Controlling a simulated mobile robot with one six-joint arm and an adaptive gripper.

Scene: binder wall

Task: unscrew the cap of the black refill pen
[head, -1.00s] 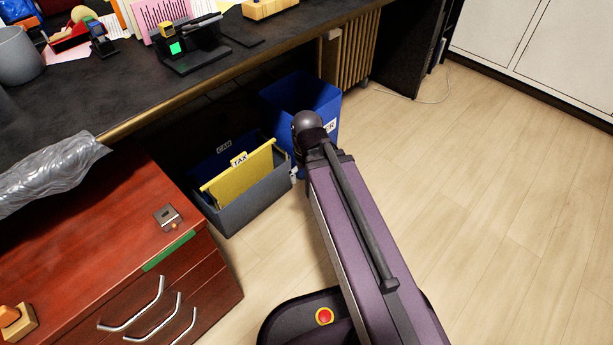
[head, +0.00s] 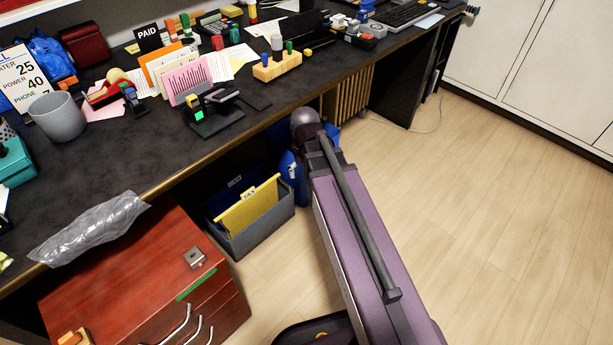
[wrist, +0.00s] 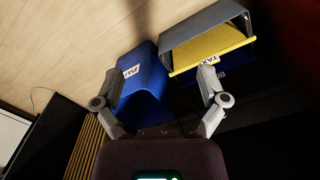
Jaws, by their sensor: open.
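My gripper (wrist: 160,78) shows in the wrist view with its two fingers spread wide and nothing between them. It points down toward the floor and the bins under the desk. In the head view my gripper is hidden behind my arm. The black desk (head: 95,160) runs across the upper left of the head view. A black stand (head: 212,122) with a small green patch and dark, pen-like parts is near its front edge. I cannot make out for certain which item is the black refill pen, nor its cap.
A grey bin (head: 262,232) holding a yellow TAX folder (head: 248,207) stands under the desk beside a blue bin (wrist: 150,90). A wooden holder (head: 277,68) and grey cup (head: 58,118) stand on the desk. A red-brown drawer cabinet (head: 130,265) is front left. Floor at right is clear.

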